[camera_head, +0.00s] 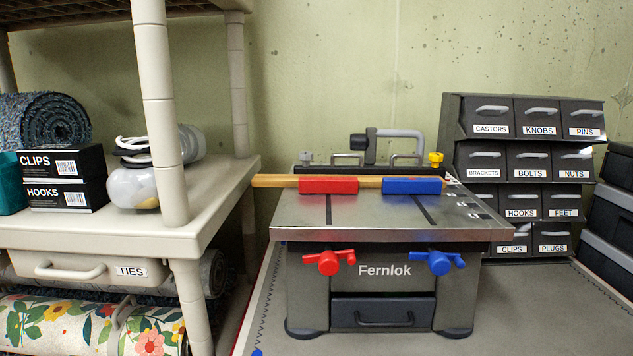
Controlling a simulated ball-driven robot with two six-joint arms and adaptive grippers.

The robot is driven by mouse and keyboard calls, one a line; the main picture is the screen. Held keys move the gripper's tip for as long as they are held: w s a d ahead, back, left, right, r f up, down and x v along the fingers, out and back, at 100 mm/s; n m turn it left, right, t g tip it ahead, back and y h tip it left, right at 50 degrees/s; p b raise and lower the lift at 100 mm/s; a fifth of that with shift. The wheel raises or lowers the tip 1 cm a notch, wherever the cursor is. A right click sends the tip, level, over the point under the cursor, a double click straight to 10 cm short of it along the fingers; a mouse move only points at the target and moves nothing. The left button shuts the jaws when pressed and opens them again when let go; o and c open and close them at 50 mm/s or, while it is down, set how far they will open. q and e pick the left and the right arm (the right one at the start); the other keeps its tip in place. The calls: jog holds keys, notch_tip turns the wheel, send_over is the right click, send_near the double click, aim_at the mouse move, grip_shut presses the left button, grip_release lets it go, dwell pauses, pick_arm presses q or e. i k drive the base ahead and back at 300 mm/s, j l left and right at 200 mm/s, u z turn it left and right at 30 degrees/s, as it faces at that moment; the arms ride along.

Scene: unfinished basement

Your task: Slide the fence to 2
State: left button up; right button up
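A grey machine marked Fernlok (385,287) stands on the bench. Across the back of its metal top (380,228) runs a fence-like assembly: a wooden bar (275,181) with a red block (328,185) and a blue block (411,186) side by side along it. Two dark slots run front to back in the top. Small light labels (468,205) sit near its right edge, too small to read. A red knob (329,262) and a blue knob (440,262) are on the front. Neither gripper is in view.
Behind the bar are a black rail with handles, a grey clamp-like handle (400,134) and a yellow knob (435,159). A labelled drawer cabinet (525,131) stands at right. A beige shelf (215,195) stands close at left. The bench mat (540,315) is clear at front right.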

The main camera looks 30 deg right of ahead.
aim_at(331, 169)
jog(key=z, duration=1.15)
